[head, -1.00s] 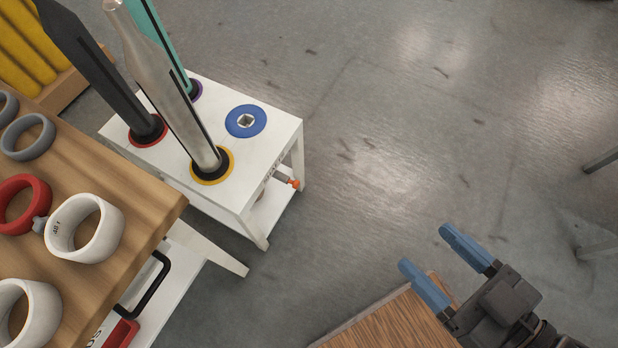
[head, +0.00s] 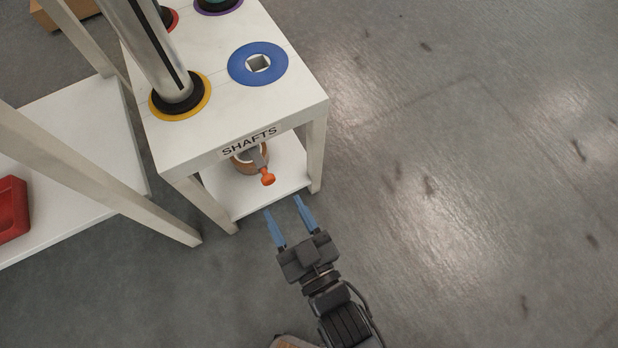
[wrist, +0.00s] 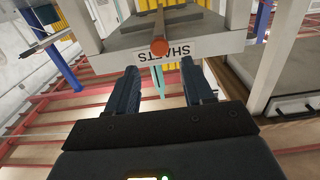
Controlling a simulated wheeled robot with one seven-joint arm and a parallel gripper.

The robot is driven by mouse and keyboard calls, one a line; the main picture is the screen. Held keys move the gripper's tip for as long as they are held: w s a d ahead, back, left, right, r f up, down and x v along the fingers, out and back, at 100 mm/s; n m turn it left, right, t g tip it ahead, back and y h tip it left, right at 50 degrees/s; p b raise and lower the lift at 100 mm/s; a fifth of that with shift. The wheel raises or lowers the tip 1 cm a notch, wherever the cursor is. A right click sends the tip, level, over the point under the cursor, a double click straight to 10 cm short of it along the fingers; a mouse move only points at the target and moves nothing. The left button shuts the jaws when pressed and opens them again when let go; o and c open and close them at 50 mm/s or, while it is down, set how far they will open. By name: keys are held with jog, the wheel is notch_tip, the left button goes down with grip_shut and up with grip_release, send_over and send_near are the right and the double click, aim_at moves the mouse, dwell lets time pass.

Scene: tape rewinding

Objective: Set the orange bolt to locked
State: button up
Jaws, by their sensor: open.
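The orange bolt (head: 267,179) shows its round knob under the front edge of the white shafts stand (head: 221,149), just below the SHAFTS label. A grey bar runs back from the knob. In the wrist view the knob (wrist: 159,47) is ahead, between and beyond the fingertips. My gripper (head: 285,205) has blue fingers and is open and empty. In the head picture it lies just below the knob, with a gap between them. I cannot tell from these views whether the bolt is locked.
A silver shaft (head: 160,60) stands in the yellow-ringed hole on the stand's top. The blue-ringed hole (head: 258,64) is empty. A tan ring (head: 243,164) is behind the bolt. The stand's leg (head: 317,155) is close on the right. Open floor (head: 460,190) lies right.

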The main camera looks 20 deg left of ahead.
aim_at(270, 183)
jog(key=shift+f+b+x, duration=0.2)
jog(key=shift+b+x, duration=0.95)
jog(key=shift+x, duration=3.1)
jog(key=shift+c, duration=0.4)
grip_shut()
